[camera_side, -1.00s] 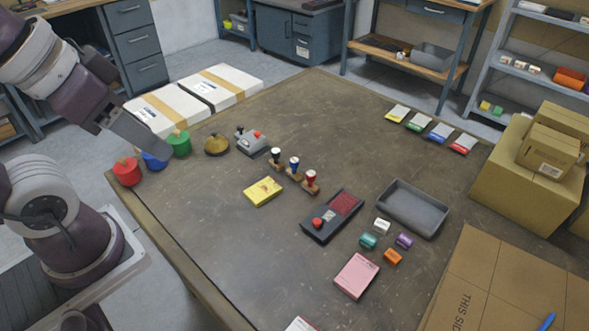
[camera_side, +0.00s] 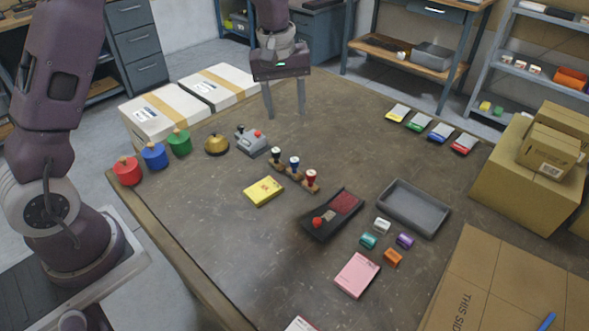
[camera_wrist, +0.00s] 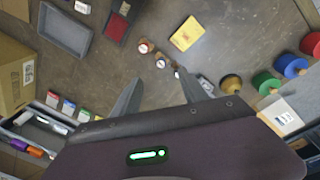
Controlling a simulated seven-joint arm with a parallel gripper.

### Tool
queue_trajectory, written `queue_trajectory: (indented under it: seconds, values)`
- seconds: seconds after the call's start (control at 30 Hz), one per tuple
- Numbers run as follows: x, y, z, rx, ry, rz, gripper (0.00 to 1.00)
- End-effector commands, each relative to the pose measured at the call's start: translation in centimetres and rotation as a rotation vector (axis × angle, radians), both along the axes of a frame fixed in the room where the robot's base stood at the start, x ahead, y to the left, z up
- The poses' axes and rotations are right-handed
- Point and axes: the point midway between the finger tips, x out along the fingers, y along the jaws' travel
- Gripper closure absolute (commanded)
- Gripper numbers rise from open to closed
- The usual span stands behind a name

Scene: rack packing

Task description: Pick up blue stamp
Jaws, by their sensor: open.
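The blue stamp (camera_side: 294,164) has a wooden base and a dark blue handle with a pale top. It stands upright on the table, in the middle of a row of three stamps, between the black-handled stamp (camera_side: 276,156) and the red-handled stamp (camera_side: 311,180). My gripper (camera_side: 285,113) is open and empty, pointing down above the table, higher than the row and toward its back. In the wrist view, the stamp row shows just beyond and between the open fingers (camera_wrist: 161,76), with the middle stamp (camera_wrist: 161,62) near the centre; its colour is hard to tell there.
A yellow pad (camera_side: 263,191) lies in front of the row. A grey device (camera_side: 251,141) and a brass bell (camera_side: 216,145) stand to its left. A black tray with a red pad (camera_side: 332,215) and an empty grey tray (camera_side: 413,208) lie to the right.

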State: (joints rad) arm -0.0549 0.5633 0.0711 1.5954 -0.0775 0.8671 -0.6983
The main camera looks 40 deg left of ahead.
Motion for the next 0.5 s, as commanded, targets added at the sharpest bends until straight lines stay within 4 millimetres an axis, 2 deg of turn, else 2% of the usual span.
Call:
queue_trajectory:
  seconds: [0.03, 0.1, 0.2, 0.5]
  values:
    - [1.7, 0.6, -3.7, -0.004, 0.041, 0.064, 0.49]
    - [3.3, 1.2, -7.7, -0.007, 0.076, 0.144, 0.49]
    - [4.3, 1.7, -11.6, -0.008, 0.107, 0.218, 0.49]
    - [4.6, 1.8, -16.4, -0.008, 0.123, 0.251, 0.49]
